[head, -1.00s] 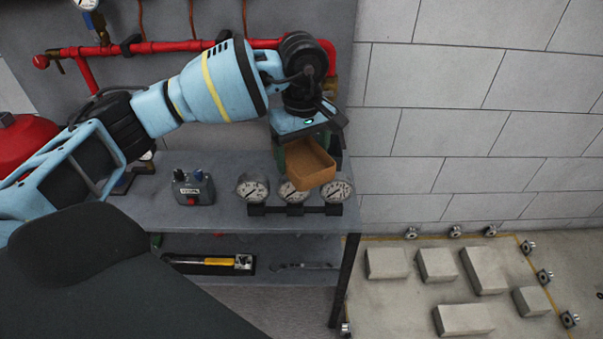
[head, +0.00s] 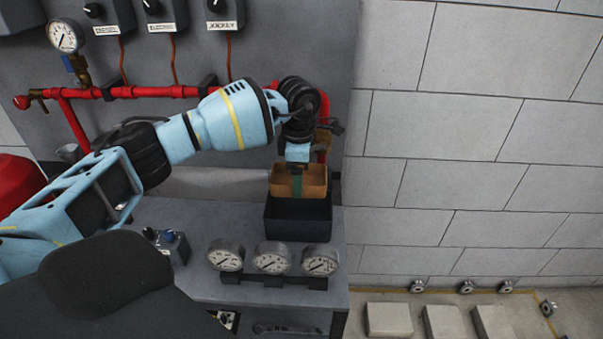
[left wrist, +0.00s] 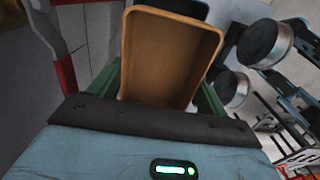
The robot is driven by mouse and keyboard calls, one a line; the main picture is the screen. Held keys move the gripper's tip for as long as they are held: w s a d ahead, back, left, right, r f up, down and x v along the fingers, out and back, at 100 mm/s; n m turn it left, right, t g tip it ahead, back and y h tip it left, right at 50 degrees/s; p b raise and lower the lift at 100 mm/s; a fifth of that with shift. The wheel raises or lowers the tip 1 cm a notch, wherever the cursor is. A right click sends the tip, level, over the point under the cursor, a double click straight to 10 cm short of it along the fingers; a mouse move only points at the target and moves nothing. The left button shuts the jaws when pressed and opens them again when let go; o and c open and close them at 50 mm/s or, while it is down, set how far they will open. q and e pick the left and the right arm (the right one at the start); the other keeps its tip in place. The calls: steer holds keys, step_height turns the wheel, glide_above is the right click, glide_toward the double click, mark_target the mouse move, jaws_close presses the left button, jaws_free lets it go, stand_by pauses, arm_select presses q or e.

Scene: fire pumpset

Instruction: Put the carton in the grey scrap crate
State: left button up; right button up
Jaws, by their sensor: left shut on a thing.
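The carton (head: 284,188) is a small brown open-topped box. My left gripper (head: 297,183) is shut on it, with green fingers at its wall. In the left wrist view the carton (left wrist: 170,60) sits between the fingers with its open side showing. The dark grey crate (head: 298,225) stands on the back right of the bench. The carton appears just above the crate's rim in the head view; whether it is straight over the opening I cannot tell. The crate's inside is mostly hidden. My right gripper is not in view.
Three gauges (head: 272,258) on a rack stand in front of the crate on the bench (head: 205,215). A switch box (head: 166,245) is to the left. Red pipes (head: 130,93) run along the panel behind. Concrete blocks (head: 390,320) lie on the floor at right.

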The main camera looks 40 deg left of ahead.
arm_select(q)
steer(key=shift+s, duration=0.15)
steer(key=shift+f, duration=0.2)
steer(key=shift+f+b, duration=0.3)
steer(key=shift+f, duration=0.15)
steer(key=shift+f+b, duration=0.6)
steer(key=shift+f, duration=0.55)
steer(key=shift+f+b, duration=0.3)
steer(key=shift+f, duration=0.65)
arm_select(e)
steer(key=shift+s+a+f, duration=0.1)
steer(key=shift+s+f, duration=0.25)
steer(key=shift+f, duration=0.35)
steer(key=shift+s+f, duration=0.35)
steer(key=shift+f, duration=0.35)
arm_select(q)
steer(key=o, duration=1.2)
steer(key=shift+c, duration=0.2)
steer(key=shift+r, duration=0.1)
